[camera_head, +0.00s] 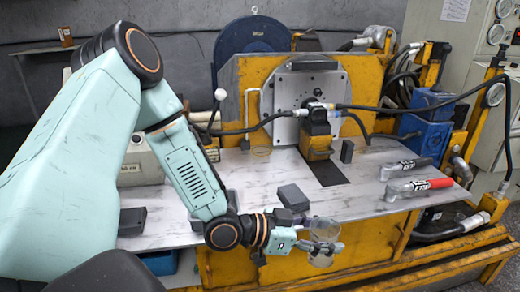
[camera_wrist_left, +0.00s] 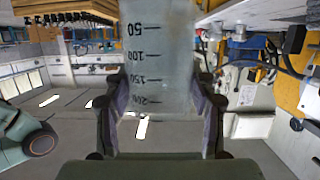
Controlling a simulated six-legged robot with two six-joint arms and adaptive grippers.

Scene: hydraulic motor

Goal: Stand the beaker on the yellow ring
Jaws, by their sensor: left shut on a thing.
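The clear beaker (camera_head: 321,257) is in my left gripper (camera_head: 326,246), in front of the workbench's front edge in the head view. In the left wrist view the beaker (camera_wrist_left: 158,60) fills the middle, with dark marks from 50 to 200. The fingers of my left gripper (camera_wrist_left: 160,115) press on its two sides. A small yellowish round thing (camera_head: 262,151) lies on the bench near the yellow frame; I cannot tell for sure that it is the yellow ring. My right gripper is not in view.
Dark blocks stand on the metal bench (camera_head: 250,183), one (camera_head: 293,197) just behind the beaker and one (camera_head: 347,151) beside the motor mount. A black hose crosses above the bench.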

